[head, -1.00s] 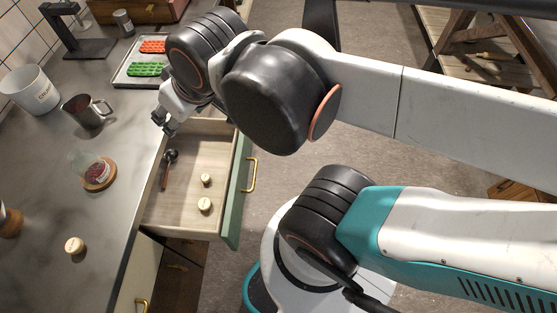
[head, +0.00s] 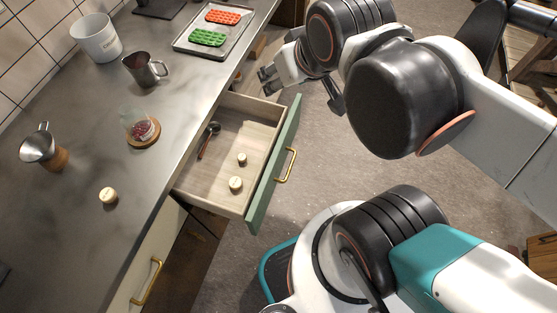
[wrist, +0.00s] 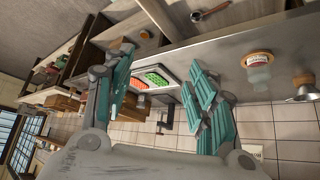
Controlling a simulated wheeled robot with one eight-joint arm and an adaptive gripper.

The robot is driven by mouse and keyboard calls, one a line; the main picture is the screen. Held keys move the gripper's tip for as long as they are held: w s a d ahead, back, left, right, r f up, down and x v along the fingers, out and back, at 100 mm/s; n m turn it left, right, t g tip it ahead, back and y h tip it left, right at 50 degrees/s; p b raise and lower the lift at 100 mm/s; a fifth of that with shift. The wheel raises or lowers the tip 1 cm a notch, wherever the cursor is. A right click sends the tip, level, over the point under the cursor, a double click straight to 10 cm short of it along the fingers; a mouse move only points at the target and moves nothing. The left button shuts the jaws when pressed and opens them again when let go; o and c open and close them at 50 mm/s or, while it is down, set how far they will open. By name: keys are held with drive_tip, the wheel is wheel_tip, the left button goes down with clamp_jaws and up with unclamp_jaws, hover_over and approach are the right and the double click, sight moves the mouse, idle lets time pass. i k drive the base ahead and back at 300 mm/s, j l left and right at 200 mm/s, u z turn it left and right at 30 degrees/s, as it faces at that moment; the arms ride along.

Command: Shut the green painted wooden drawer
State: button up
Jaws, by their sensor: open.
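The green drawer (head: 263,190) stands pulled out from the counter, with its green front and brass handle (head: 286,165) facing right. Inside it lie a dark scoop-like utensil (head: 209,139) and two small pale round pieces (head: 236,184). My gripper (head: 268,82) is open and empty, above and beyond the far side of the drawer, apart from the front and handle. In the wrist view its teal fingers (wrist: 160,95) are spread wide, with the open drawer (wrist: 240,12) at the top edge of the picture.
Floor right of the drawer is open.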

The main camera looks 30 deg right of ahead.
sight(266, 131)
drive_tip(key=k+l+u, duration=0.2)
drive_tip(key=u, duration=0.2)
drive_tip(key=k+l+u, duration=0.25)
drive_tip(key=u, duration=0.2)
drive_tip(key=k+l+z, duration=0.1)
drive_tip(key=l, duration=0.15)
drive_tip(key=i+j+u, duration=0.1)
drive_tip(key=j, duration=0.15)
